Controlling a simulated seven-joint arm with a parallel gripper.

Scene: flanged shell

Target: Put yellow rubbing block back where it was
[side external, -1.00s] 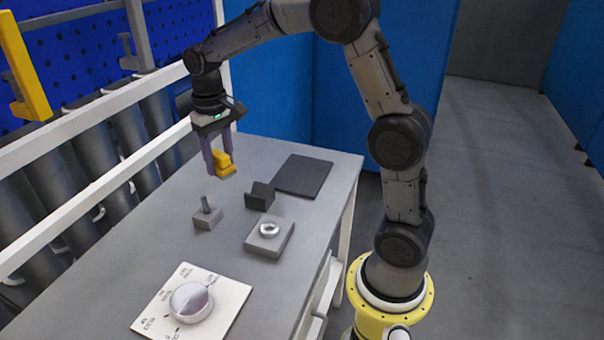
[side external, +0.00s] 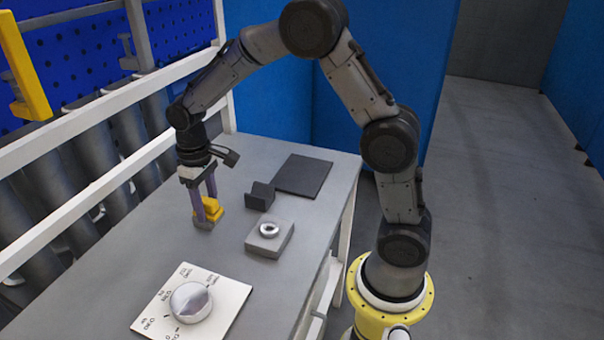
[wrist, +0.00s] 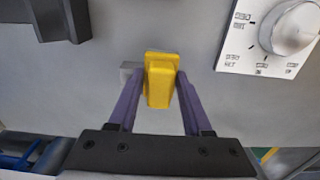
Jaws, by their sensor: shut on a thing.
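The yellow rubbing block (side external: 211,209) is between the two purple fingers of my gripper (side external: 207,206), which is shut on it. It also shows in the wrist view (wrist: 162,80), between the fingertips. A small grey block (side external: 203,225) lies directly below it; its upright peg is hidden behind the yellow block and fingers. In the wrist view part of this grey block (wrist: 130,71) shows to the left of the yellow block. I cannot tell whether the yellow block touches it or the peg.
A dark angled holder (side external: 259,196) and a flat dark pad (side external: 304,175) stand at the back right. A grey block with a metal ring (side external: 270,230) is to the right. A dial on a white plate (side external: 191,302) is in front. A white rail runs along the left.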

